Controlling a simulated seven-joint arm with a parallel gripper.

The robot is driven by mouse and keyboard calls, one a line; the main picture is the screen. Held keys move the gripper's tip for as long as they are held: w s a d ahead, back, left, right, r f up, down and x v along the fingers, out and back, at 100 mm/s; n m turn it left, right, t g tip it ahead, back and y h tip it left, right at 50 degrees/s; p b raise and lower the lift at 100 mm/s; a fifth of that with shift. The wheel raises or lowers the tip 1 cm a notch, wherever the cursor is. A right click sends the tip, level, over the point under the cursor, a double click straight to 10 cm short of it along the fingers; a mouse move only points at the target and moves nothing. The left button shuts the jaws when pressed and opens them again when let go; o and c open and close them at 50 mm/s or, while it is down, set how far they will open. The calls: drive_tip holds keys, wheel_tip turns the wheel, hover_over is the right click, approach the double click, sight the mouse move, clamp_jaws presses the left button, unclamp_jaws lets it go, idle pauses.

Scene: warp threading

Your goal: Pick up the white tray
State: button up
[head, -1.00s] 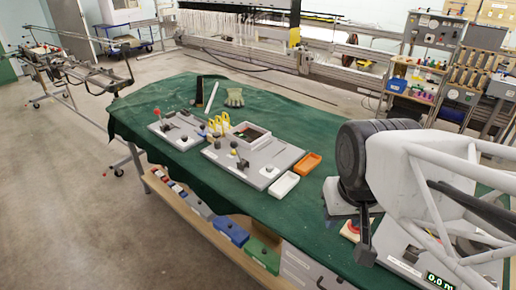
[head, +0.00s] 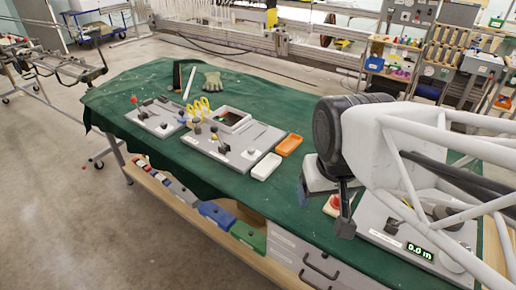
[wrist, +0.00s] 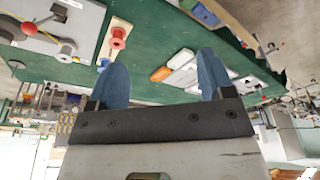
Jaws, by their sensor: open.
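The white tray (head: 266,167) is a small, shallow, empty tray lying flat on the green cloth, beside an orange tray (head: 289,145). My gripper (head: 325,208) hangs to the right of the white tray in the head view, apart from it, and partly hidden behind my own arm. In the wrist view my gripper (wrist: 162,60) shows two blue fingers spread wide with nothing between them. The white tray also shows in the wrist view (wrist: 183,58), beyond the fingertips and next to the orange tray (wrist: 161,73).
A grey fixture board (head: 232,142) with knobs stands left of the white tray, and another board (head: 156,117) lies beyond it. A glove (head: 212,82) lies at the back. Green cloth is clear behind the orange tray.

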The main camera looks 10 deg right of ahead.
drive_tip(key=shift+w, duration=0.1)
drive_tip(key=m+g, duration=0.3)
drive_tip(key=m, duration=0.6)
hover_over(267, 168)
wheel_tip(267, 168, down, 23)
drive_tip(key=shift+a+f, duration=0.1)
drive_tip(key=shift+f, duration=0.1)
drive_tip(key=shift+f, duration=1.2)
drive_tip(key=shift+f, duration=0.1)
